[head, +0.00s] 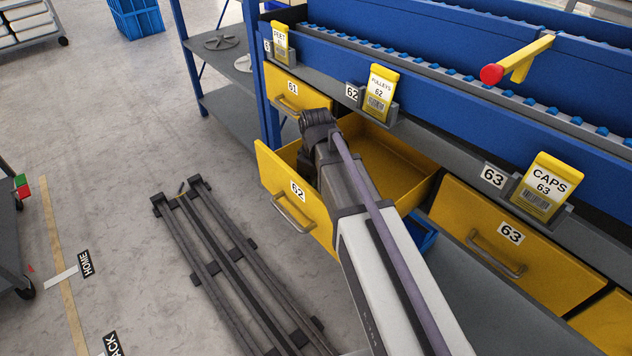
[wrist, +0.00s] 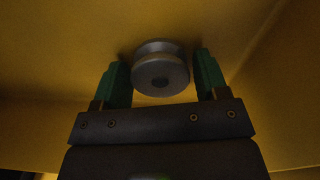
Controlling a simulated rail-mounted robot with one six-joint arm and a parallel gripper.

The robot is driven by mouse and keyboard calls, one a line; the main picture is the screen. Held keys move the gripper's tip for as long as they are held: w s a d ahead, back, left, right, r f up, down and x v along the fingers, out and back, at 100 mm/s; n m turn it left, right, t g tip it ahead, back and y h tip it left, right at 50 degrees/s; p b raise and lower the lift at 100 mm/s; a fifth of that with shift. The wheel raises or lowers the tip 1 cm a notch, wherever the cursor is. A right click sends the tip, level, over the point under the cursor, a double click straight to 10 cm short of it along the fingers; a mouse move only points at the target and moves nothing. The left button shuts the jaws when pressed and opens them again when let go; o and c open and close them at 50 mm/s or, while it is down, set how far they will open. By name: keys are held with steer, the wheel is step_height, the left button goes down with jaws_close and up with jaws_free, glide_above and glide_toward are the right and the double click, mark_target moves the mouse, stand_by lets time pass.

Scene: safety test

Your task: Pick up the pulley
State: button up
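The pulley (wrist: 161,70) is a grey grooved metal disc with a dark centre hole. In the wrist view it lies inside the yellow drawer, between the two green fingers of my gripper (wrist: 162,82). The fingers are apart, with a gap visible on both sides of the pulley. In the head view my arm reaches into the open yellow drawer 62 (head: 405,165), under the yellow card marked PULLEYS 62 (head: 380,93). The pulley and my fingertips are hidden there by my arm and the drawer front.
Closed yellow drawers 61 (head: 305,97) and 63 (head: 548,257) flank the open one. A blue shelf beam (head: 450,105) runs above the drawers. The drawer walls stand close around my gripper. Open floor (head: 120,130) lies to the left, beyond the floor rails.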

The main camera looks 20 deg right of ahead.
steer(key=c, duration=0.7)
steer(key=shift+o, duration=0.2)
